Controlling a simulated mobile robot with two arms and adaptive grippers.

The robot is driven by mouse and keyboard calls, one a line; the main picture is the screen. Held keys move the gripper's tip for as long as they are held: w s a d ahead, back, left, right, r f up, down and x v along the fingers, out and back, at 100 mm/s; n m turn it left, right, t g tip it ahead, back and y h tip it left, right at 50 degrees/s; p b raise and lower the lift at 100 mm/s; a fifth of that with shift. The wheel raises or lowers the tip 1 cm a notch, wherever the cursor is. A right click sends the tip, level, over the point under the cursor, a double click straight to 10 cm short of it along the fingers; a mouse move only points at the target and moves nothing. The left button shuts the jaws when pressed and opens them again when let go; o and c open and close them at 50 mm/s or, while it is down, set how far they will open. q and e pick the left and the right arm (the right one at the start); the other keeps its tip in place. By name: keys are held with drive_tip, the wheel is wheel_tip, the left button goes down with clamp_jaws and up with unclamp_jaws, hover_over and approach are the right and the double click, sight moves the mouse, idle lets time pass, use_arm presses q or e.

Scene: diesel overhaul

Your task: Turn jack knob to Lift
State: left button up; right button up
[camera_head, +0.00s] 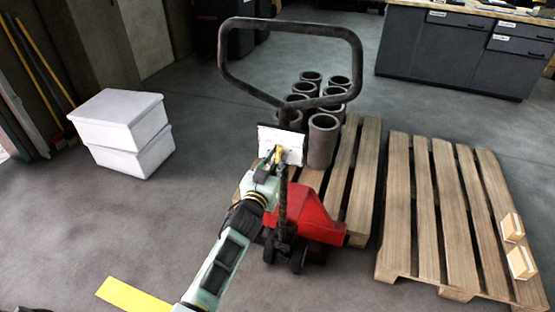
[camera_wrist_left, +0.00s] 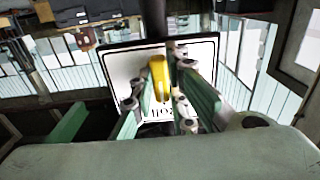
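A red pallet jack (camera_head: 308,218) stands in the middle of the head view, with a dark loop handle (camera_head: 290,24) rising above it. A white label plate (camera_head: 290,143) sits on the handle's shaft. A yellow jack knob (camera_head: 279,153) stands in front of the plate. My left gripper (camera_head: 272,160) is at the knob. In the left wrist view the knob (camera_wrist_left: 160,78) lies between the two green fingers, in front of the plate (camera_wrist_left: 202,62). I cannot tell whether both fingers touch it. Part of the plate's lettering is hidden by the fingers. My right gripper is not in view.
A wooden pallet (camera_head: 362,190) carries several grey cylinder liners (camera_head: 322,140) behind the jack. Another pallet (camera_head: 424,215) with small boxes (camera_head: 521,262) lies at right. White boxes (camera_head: 120,120) are stacked at left. Dark cabinets (camera_head: 420,48) stand at the back. Floor between the boxes and jack is clear.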

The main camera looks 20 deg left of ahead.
use_arm(q)
drive_tip(key=shift+c, duration=0.7)
drive_tip(key=n+p, duration=0.2)
drive_tip(key=n, duration=0.3)
drive_tip(key=shift+a+r, duration=0.1)
drive_tip(key=shift+r, duration=0.05)
drive_tip(key=n, duration=0.3)
drive_tip(key=shift+p, duration=0.35)
drive_tip(key=shift+f+n, duration=0.2)
drive_tip(key=shift+n, duration=0.4)
drive_tip(key=o, duration=1.6)
drive_tip(key=shift+c, duration=0.2)
